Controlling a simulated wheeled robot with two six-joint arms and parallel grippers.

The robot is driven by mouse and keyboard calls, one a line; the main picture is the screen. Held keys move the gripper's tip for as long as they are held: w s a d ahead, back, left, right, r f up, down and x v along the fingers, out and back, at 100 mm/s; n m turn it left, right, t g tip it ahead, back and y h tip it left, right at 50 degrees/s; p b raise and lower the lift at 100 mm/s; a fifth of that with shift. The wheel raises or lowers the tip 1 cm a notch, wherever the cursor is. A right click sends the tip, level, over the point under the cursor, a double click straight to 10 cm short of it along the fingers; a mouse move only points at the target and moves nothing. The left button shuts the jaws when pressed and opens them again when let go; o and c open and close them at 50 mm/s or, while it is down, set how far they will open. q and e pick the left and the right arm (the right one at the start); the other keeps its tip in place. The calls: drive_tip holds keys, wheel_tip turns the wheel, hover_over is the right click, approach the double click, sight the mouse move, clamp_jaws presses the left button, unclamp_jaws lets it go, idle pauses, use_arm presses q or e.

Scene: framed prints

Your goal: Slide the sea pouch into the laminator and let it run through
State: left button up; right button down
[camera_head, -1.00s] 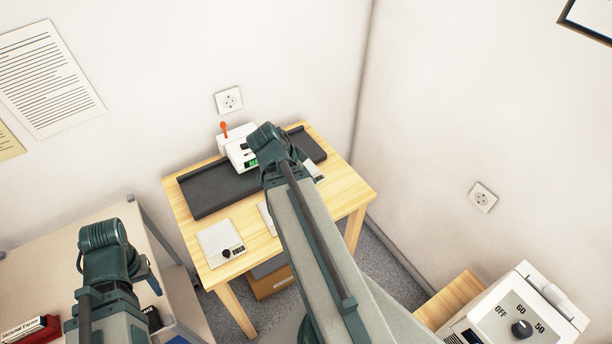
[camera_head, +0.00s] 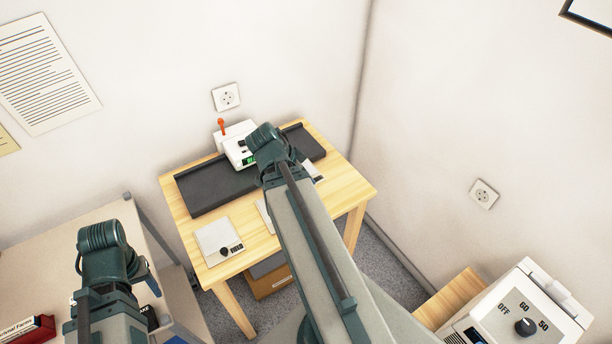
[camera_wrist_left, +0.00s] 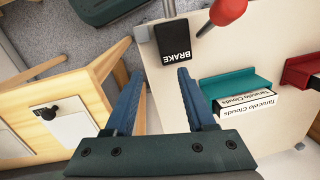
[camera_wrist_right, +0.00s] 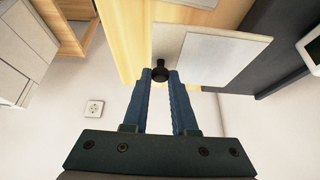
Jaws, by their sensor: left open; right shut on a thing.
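The white laminator (camera_head: 237,145), with a green display and an orange-red lever, stands at the back of the wooden table on a long dark tray (camera_head: 217,190). My right gripper (camera_wrist_right: 160,76) is shut on a small black knob (camera_wrist_right: 160,66) at the edge of a pale sheet (camera_wrist_right: 222,60), which is close to the dark tray in the right wrist view. I cannot tell whether this is the sea pouch. A second pale sheet with a black knob (camera_head: 214,240) lies at the table's front left. My left gripper (camera_wrist_left: 157,76) is open and empty beside the table.
A pale cart (camera_wrist_left: 220,40) at the left carries a black BRAKE block (camera_wrist_left: 174,43), a red-knobbed lever (camera_wrist_left: 228,12), and a teal holder with labelled strips (camera_wrist_left: 235,90). A white machine with a dial (camera_head: 530,310) is at the lower right. A box (camera_head: 270,282) sits under the table.

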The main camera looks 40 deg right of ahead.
use_arm(q)
drive_tip(key=shift+f+b, duration=1.15)
drive_tip(key=shift+f, duration=0.15)
use_arm(e)
drive_tip(key=shift+f, duration=1.3)
use_arm(q)
drive_tip(key=shift+s+d+f+b, duration=0.1)
drive_tip(key=shift+s+f+b, duration=0.05)
drive_tip(key=shift+f+b, duration=0.15)
use_arm(e)
drive_tip(key=shift+s+f, duration=0.1)
drive_tip(key=shift+f, duration=0.2)
use_arm(q)
drive_tip(key=shift+s, duration=0.1)
use_arm(e)
drive_tip(key=shift+d+f, duration=0.1)
use_arm(q)
drive_tip(key=shift+s+f, duration=0.1)
use_arm(e)
drive_tip(key=shift+w+d, duration=0.3)
drive_tip(key=shift+w, duration=0.8)
drive_tip(key=shift+w+d, duration=0.25)
drive_tip(key=shift+w, duration=0.8)
drive_tip(key=shift+w+d, duration=0.4)
drive_tip(key=shift+w, duration=1.2)
drive_tip(key=shift+w+d, duration=0.35)
drive_tip(key=shift+w, duration=1.25)
drive_tip(key=shift+w+d, duration=0.4)
drive_tip(key=shift+w, duration=1.2)
